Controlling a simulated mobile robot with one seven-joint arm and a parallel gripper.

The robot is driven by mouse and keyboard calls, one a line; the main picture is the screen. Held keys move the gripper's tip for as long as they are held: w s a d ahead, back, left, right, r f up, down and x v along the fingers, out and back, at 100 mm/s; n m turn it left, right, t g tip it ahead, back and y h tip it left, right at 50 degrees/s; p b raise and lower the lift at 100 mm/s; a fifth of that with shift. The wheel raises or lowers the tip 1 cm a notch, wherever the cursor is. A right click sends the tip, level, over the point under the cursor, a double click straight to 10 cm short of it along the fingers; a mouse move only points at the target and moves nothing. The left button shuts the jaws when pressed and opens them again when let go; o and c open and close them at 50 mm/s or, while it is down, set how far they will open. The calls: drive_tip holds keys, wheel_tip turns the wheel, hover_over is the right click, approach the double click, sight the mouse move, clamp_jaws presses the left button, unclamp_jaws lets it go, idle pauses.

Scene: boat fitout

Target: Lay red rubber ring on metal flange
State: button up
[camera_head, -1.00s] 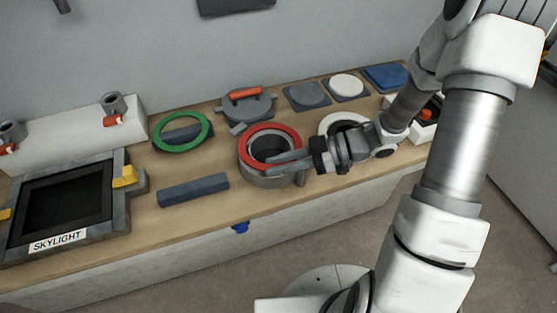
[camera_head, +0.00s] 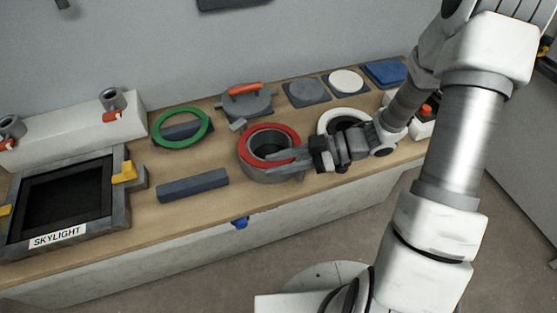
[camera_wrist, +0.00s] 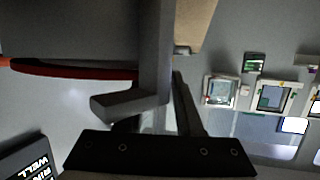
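The red rubber ring (camera_head: 248,139) lies on top of the round grey metal flange (camera_head: 262,174), and the opening shows dark through its middle. It looks about level, but its right side is partly hidden by my fingers. My gripper (camera_head: 283,161) is at the right front of the ring, with its fingers reaching left over the rim. The fingers look spread apart. In the wrist view the ring (camera_wrist: 70,69) shows edge-on at the left, against grey metal, beside a finger. Whether a finger still touches it is hidden.
A green ring (camera_head: 158,141) leans on a dark block at the left. A white ring (camera_head: 324,122) lies behind my gripper. A dark bar (camera_head: 193,185) lies left of the flange. A red-handled grey lid (camera_head: 247,104) stands behind. The skylight frame (camera_head: 120,205) is at far left.

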drive_tip(key=shift+w+d+f, duration=0.15)
drive_tip(key=shift+f, duration=0.2)
drive_tip(key=shift+d, duration=0.15)
drive_tip(key=p+v, duration=0.3)
drive_tip(key=v, duration=1.4)
drive_tip(key=shift+r, duration=0.4)
